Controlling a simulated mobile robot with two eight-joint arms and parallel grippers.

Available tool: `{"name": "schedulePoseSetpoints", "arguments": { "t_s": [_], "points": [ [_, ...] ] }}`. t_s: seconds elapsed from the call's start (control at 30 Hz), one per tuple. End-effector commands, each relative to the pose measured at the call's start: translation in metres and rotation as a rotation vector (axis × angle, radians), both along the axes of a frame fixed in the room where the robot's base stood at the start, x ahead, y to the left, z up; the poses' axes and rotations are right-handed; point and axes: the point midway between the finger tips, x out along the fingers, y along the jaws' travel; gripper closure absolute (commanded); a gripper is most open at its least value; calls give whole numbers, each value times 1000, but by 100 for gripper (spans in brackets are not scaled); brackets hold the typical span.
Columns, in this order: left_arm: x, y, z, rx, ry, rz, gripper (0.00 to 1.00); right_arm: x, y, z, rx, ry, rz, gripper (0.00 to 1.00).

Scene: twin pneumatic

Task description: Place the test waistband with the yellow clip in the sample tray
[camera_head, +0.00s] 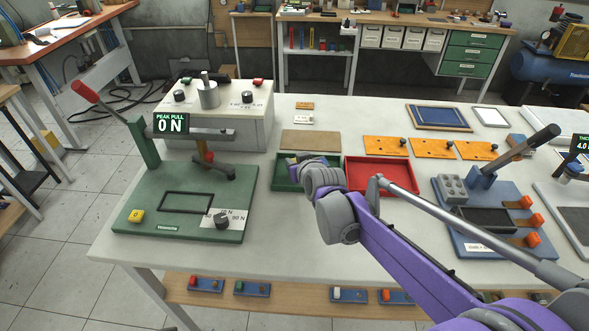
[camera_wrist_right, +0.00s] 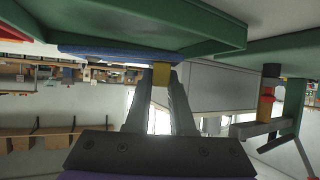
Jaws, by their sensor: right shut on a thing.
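In the right wrist view, which looks upside down, my right gripper (camera_wrist_right: 161,78) is shut on a small yellow clip (camera_wrist_right: 162,72). A blue band (camera_wrist_right: 105,52), which looks like the test waistband, runs along the clip. It lies close against the green tray (camera_wrist_right: 225,38); I cannot tell whether it touches. In the head view the green tray (camera_head: 287,183) sits mid-table, with my right wrist over its right side, hiding the fingertips. A red tray (camera_head: 382,163) stands to its right. No label shows which one is the sample tray. My left gripper is not in view.
A green pull tester (camera_head: 175,225) reading 0 N stands to the left, a grey-white box (camera_head: 235,115) behind it. Orange plates (camera_head: 385,146) lie behind the red tray. A blue fixture (camera_head: 483,215) with a lever stands to the right. The table front is partly clear.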

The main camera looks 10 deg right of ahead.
Motion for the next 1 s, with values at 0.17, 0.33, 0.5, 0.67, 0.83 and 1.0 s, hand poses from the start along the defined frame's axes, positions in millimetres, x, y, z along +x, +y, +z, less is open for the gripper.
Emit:
{"name": "schedulePoseSetpoints", "arguments": {
  "t_s": [0.17,0.33,0.5,0.67,0.83,1.0],
  "points": [
    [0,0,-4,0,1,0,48,0,0,-25,0,0,0,100],
    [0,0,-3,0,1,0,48,0,0,-26,0,0,0,100],
    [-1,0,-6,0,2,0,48,0,0,-29,0,0,0,100],
    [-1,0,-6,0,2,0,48,0,0,-29,0,0,0,57],
    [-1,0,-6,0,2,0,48,0,0,-29,0,0,0,48],
    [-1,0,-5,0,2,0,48,0,0,-28,0,0,0,48]
  ]
}}
